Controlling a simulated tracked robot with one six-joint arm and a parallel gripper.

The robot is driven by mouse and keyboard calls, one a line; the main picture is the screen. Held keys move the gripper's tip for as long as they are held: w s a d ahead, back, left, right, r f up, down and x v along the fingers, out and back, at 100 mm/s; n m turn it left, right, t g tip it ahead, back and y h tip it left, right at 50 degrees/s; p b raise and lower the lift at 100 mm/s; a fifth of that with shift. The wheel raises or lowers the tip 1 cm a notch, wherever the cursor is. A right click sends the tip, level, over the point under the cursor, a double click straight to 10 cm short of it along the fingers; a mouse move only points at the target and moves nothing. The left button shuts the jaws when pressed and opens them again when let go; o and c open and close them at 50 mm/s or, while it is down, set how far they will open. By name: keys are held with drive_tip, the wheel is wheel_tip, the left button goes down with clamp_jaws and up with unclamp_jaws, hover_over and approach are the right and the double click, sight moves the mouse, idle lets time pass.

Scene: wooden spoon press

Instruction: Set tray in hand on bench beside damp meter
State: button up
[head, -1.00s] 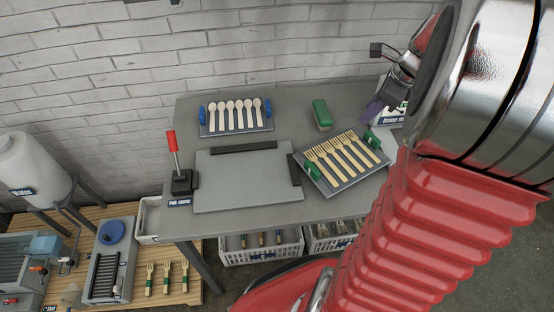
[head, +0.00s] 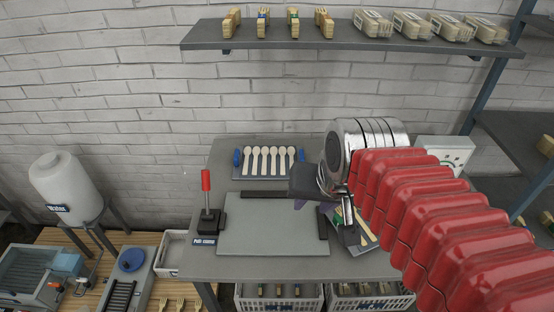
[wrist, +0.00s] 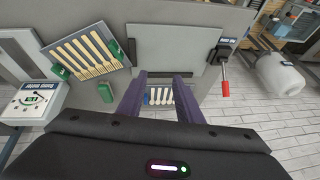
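The grey tray of wooden forks with green handles lies flat on the bench (head: 240,268), partly hidden behind my arm in the head view. In the wrist view the fork tray (wrist: 54,52) shows whole at upper left. The white damp meter (wrist: 35,98) stands beside it at the left edge; its box (head: 452,150) shows right of my arm in the head view. My gripper (wrist: 161,90) is open, its purple fingers apart and empty, clear of the fork tray. In the head view my gripper (head: 327,207) is over the bench.
A spoon tray with blue handles (head: 237,158) lies at the back of the bench. A green block (wrist: 106,91) lies near the fork tray. A shelf (head: 330,43) hangs above.

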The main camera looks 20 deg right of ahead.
drive_tip(key=s+a+n, duration=0.1)
drive_tip(key=n, duration=0.1)
drive_tip(key=s+a+n, duration=0.1)
drive_tip(key=n, duration=0.1)
drive_tip(key=shift+s+a+f, duration=0.2)
drive_tip(key=shift+s+a, duration=0.15)
drive_tip(key=shift+a, duration=0.05)
idle(0.9)
